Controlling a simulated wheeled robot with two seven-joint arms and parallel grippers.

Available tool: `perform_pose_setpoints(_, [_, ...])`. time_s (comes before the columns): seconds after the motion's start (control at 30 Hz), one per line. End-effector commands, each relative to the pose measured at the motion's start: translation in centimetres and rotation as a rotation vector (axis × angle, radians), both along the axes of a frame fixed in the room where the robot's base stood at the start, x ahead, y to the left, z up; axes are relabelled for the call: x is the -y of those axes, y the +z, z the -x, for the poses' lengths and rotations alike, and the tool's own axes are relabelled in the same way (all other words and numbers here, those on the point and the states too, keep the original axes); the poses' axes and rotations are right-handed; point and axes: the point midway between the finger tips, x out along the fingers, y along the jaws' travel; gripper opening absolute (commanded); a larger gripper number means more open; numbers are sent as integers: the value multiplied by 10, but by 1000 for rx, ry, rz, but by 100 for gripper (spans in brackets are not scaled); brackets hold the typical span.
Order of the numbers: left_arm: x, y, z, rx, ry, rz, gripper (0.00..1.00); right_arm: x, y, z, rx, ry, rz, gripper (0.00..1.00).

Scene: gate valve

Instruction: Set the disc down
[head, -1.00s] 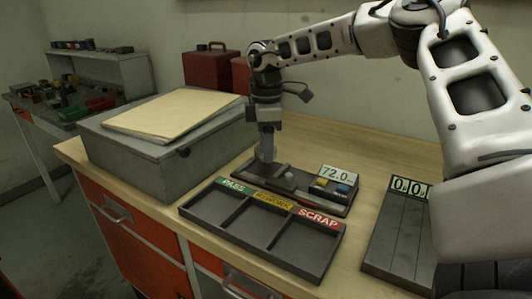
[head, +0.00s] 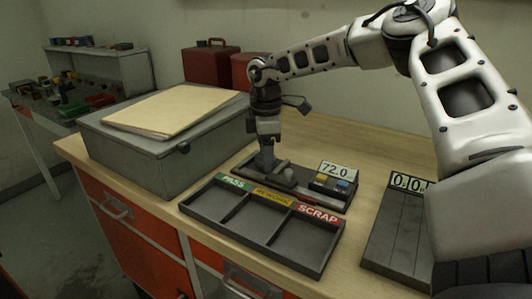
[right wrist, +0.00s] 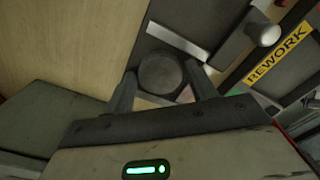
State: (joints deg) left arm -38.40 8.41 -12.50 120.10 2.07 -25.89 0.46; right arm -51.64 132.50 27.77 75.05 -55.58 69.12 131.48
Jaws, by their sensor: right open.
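The disc (right wrist: 160,72) is a dark round piece in the right wrist view, lying over the dark base of the gauge. My right gripper (right wrist: 161,80) is open, with one finger on each side of the disc and a gap showing beside it. In the head view my right gripper (head: 266,163) points down at the left part of the gauge (head: 306,187), which reads 72.0. The disc is hidden by the fingers or too small to make out there. My left gripper is not in view.
A sorting tray (head: 262,236) with PASS, REWORK and SCRAP labels lies in front, its compartments empty. A scale (head: 393,232) reading 0.0 stands at right. A grey box (head: 150,165) with a board on top stands at left. Bare bench shows behind the gauge.

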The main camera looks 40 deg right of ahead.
Motion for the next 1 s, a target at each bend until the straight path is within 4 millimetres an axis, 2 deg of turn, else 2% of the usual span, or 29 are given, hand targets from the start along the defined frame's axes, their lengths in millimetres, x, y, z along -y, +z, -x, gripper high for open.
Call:
perform_pose_setpoints(0.1, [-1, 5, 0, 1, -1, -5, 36, 0, 6, 0, 1, 0, 0, 56])
perform_pose_setpoints(0.17, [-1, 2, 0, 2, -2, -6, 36, 0, 12, -1, 4, 0, 1, 56])
perform_pose_setpoints(0.5, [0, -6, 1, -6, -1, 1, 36, 0, 84, -1, 5, -1, 2, 56])
perform_pose_setpoints(0.63, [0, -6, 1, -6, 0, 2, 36, 0, 106, -1, 2, -1, 2, 56])
perform_pose_setpoints(0.8, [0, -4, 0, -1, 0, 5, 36, 0, 120, 0, 0, 0, 0, 56])
perform_pose_setpoints(1.0, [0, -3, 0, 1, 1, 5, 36, 0, 123, 0, -1, 1, -1, 56])
